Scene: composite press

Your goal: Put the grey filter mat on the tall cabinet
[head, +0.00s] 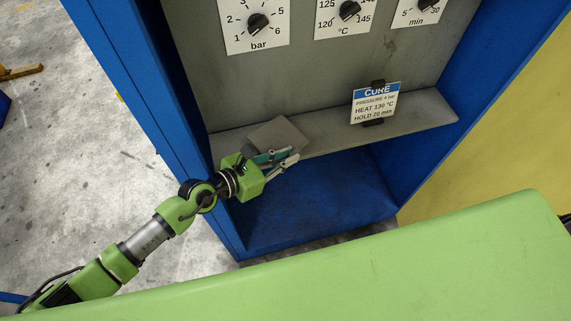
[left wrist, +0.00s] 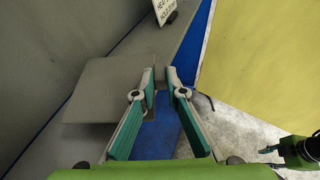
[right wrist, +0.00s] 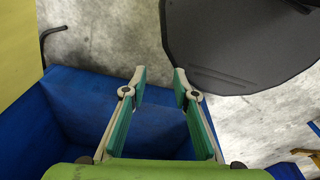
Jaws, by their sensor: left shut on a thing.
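The grey filter mat (head: 277,136) is a flat square at the left end of the grey shelf in the blue unit. It also shows in the left wrist view (left wrist: 103,86), over the shelf. My left gripper (head: 292,157) is at the mat's near side, shut on it; the fingers hide the gripped edge. In the left wrist view the fingertips (left wrist: 162,80) are close together. I cannot tell whether the mat touches the shelf. My right gripper (right wrist: 160,80) is open and empty in the right wrist view. I cannot identify the tall cabinet for sure.
The blue unit (head: 160,120) has dials (head: 258,22) above the grey shelf (head: 335,137) and an open blue recess below. A CURE card (head: 376,103) stands on the shelf, right of the mat. A yellow panel (head: 490,140) is at right. Bare floor (head: 75,150) lies at left.

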